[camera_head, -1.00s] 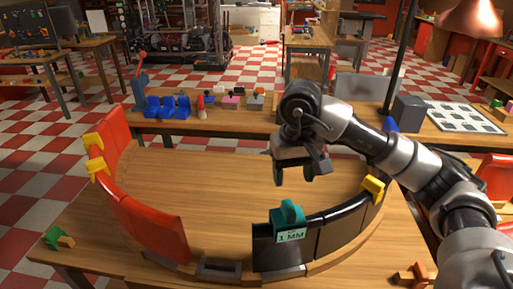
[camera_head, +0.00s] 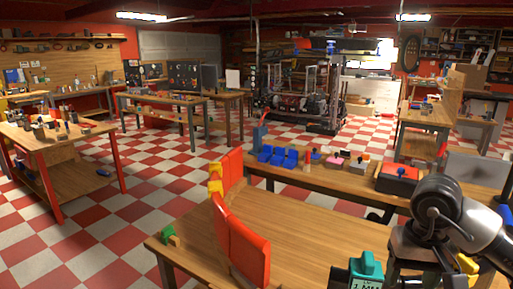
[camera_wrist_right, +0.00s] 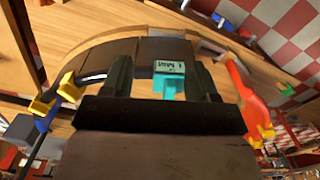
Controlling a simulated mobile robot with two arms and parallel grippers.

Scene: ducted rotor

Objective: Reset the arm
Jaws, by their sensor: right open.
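My right gripper (camera_head: 405,262) hangs open over the wooden table at the lower right of the head view, its tips partly cut off by the picture's edge. In the wrist view the two dark fingers (camera_wrist_right: 162,92) stand apart with nothing gripped between them. A teal block (camera_head: 369,266) with a "1 MM" label is just left of the gripper. It also shows beyond the fingers in the wrist view (camera_wrist_right: 171,70), on the black curved segments (camera_wrist_right: 112,60). Red curved segments (camera_head: 250,252) stand on the table's left side. My left gripper is not in view.
Yellow clips (camera_head: 216,179) sit on the red segments. A green piece (camera_head: 168,233) lies at the table's left corner. Behind, a bench holds blue bins (camera_head: 277,156) and a red box (camera_head: 398,174). The table's middle is clear; open checkered floor (camera_head: 110,235) lies left.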

